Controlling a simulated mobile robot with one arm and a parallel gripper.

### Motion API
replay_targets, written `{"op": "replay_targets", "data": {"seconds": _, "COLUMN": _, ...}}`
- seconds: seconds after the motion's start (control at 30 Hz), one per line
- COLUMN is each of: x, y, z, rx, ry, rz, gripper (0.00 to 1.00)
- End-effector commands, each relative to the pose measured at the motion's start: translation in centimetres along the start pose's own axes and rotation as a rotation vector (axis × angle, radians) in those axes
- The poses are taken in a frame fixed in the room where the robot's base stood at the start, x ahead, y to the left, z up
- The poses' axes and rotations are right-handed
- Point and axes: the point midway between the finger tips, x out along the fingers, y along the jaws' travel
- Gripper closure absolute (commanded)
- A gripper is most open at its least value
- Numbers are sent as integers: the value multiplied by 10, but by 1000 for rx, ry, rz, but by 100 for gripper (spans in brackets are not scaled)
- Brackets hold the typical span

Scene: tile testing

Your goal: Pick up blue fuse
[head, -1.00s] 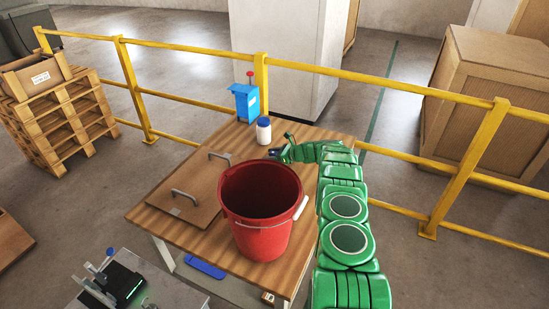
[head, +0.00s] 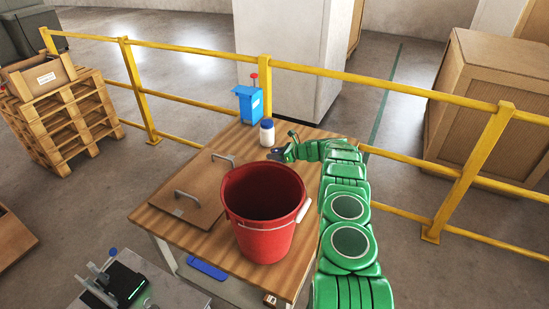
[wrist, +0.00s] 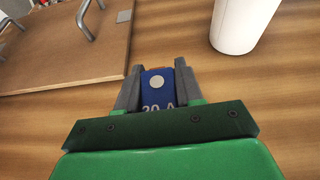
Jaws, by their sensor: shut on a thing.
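The blue fuse (wrist: 158,92) sits between the two grey fingers of my gripper (wrist: 157,85) in the wrist view. It has a pale round spot and white lettering that reads "20 A". The gripper is shut on it, with a finger against each side. In the head view my gripper (head: 276,154) is low over the wooden table, behind the red bucket. The fuse is too small there to make out clearly. I cannot tell whether the fuse touches the table.
A white bottle with a blue cap (head: 267,133) stands close to my gripper. A blue box with a red knob (head: 249,104) is behind it. The red bucket (head: 264,228) and a brown board with two handles (head: 190,190) fill much of the table (head: 160,222). A yellow railing (head: 380,82) runs behind.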

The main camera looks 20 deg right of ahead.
Motion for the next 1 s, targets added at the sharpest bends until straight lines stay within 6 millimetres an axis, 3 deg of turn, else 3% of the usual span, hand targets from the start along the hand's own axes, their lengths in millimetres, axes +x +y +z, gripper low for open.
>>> {"op": "replay_targets", "data": {"seconds": 0.07, "x": -5, "y": 0, "z": 12, "rx": -2, "ry": -1, "rz": -1, "gripper": 96}}
{"op": "replay_targets", "data": {"seconds": 0.73, "x": -48, "y": 40, "z": 54, "rx": -1, "ry": -3, "rz": 0, "gripper": 96}}
{"op": "replay_targets", "data": {"seconds": 1.0, "x": -69, "y": 67, "z": 62, "rx": 3, "ry": -3, "rz": 1, "gripper": 96}}
